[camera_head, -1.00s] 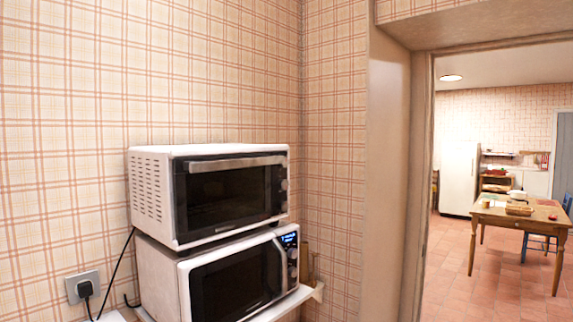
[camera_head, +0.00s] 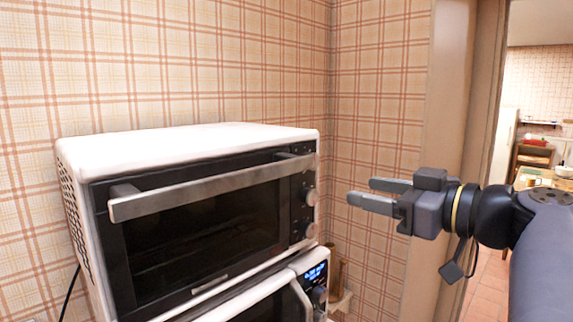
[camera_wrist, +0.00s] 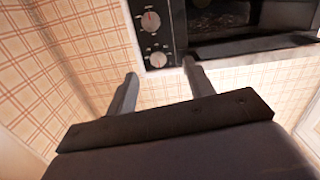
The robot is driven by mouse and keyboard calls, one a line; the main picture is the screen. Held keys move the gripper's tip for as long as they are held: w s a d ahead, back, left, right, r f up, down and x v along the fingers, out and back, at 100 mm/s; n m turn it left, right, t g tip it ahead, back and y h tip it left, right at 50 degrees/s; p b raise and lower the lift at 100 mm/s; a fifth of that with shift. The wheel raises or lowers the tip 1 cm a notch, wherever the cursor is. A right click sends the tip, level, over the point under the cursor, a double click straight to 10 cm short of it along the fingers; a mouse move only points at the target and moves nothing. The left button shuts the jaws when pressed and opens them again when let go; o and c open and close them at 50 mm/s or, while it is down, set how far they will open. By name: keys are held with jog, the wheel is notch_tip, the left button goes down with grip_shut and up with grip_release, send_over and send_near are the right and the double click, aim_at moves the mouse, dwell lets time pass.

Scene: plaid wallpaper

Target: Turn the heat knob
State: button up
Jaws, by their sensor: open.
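The white toaster oven (camera_head: 190,137) stands at left in the head view, with a dark door and a silver handle (camera_head: 210,188). Its control strip at the right end carries round silver knobs, one in the middle (camera_head: 309,197) and one lower (camera_head: 311,230). Which one sets the heat cannot be read. My gripper (camera_head: 361,191) is open and empty, to the right of the knobs, with its fingers pointing left toward them and a gap between. In the wrist view two knobs show, one (camera_wrist: 157,59) just beyond and between the fingertips (camera_wrist: 160,74), another (camera_wrist: 151,20) farther up the picture.
A microwave (camera_head: 270,302) with a lit blue display sits under the oven. The plaid wall corner (camera_head: 375,120) is close behind, and a doorway frame (camera_head: 455,90) stands behind my gripper. The space between my gripper and the knobs is clear.

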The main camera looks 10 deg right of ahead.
jog(key=w+a+r+n+p, duration=0.1)
jog(key=w+a+p, duration=0.3)
jog(key=w, duration=0.5)
jog(key=shift+a+r+t, duration=0.3)
jog(key=shift+a+r, duration=0.3)
jog(key=shift+a, duration=0.15)
jog(key=shift+c, duration=0.2)
jog(key=c, duration=0.9)
